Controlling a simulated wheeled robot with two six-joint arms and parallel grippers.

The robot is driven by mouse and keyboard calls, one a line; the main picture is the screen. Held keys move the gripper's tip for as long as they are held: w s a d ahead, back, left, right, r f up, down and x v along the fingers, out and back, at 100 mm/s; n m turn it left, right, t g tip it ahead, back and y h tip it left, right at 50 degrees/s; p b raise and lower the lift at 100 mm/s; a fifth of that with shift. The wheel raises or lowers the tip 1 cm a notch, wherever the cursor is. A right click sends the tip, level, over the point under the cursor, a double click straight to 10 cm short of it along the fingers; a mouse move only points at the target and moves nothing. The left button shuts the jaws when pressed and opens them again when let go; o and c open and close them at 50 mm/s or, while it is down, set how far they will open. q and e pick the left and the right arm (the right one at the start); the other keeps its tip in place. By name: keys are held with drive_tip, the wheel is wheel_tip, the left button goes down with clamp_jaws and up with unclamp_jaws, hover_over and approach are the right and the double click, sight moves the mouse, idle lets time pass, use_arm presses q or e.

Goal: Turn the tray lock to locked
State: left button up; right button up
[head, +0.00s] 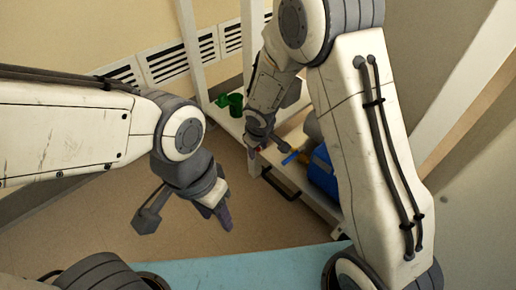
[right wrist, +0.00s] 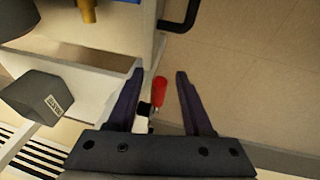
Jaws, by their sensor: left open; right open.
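The tray lock appears to be the small red lever (right wrist: 159,90) with a black base (right wrist: 145,108), at the edge of a pale cabinet in the right wrist view. My right gripper (right wrist: 155,75) is open, with its two dark fingers on either side of the red lever in the picture; I cannot tell whether they touch it. In the head view my right gripper (head: 254,150) is at the cabinet's near left corner, and the lever is not clear there. My left gripper (head: 222,212) is open and empty, hanging over the floor, apart from the cabinet.
A black bar handle (head: 280,184) is on the cabinet front and also shows in the right wrist view (right wrist: 181,14). A blue object (head: 322,174) stands on the cabinet. Green containers (head: 234,103) stand behind. Open floor (head: 265,225) lies in front.

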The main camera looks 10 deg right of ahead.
drive_tip(key=p+v, duration=0.6)
drive_tip(key=v, duration=0.4)
drive_tip(key=shift+r, duration=0.15)
drive_tip(key=shift+s, duration=0.1)
